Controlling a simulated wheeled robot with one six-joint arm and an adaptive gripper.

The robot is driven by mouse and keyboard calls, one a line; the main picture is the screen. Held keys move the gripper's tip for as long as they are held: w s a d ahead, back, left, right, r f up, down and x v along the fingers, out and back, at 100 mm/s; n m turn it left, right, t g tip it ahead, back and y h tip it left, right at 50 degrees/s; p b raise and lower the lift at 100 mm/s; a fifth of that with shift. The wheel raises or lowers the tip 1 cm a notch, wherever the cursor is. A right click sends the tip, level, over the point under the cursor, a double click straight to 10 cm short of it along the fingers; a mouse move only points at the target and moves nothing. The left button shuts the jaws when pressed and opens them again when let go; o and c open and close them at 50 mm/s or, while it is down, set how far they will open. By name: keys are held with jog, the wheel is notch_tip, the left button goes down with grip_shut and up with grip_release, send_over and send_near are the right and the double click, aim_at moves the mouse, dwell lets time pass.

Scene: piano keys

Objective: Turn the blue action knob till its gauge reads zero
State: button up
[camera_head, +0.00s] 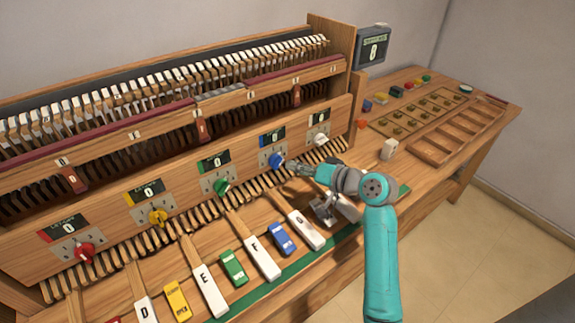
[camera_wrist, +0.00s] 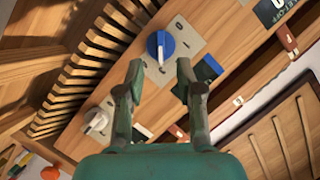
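The blue knob (camera_head: 277,160) sits on a pale plate on the sloping wooden panel, below a small dark gauge (camera_head: 271,138) with a blue edge. The gauge seems to show 0, but the digit is small. In the wrist view the blue knob (camera_wrist: 160,46) has a white pointer bar across it and lies just beyond and between my fingertips. My gripper (camera_wrist: 159,70) is open, one finger to each side, with no visible contact. The right finger partly hides the blue-edged gauge (camera_wrist: 210,68). In the head view my gripper (camera_head: 299,168) is close to the knob's right side.
Green (camera_head: 221,186), yellow (camera_head: 158,217) and red (camera_head: 85,251) knobs stand left along the panel; a white knob (camera_head: 320,140) is to the right. Piano keys (camera_head: 263,258) lie below. A wooden tray (camera_head: 455,137) and small parts are on the bench at right.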

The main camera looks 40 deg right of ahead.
jog(key=v, duration=0.7)
dwell(0.4)
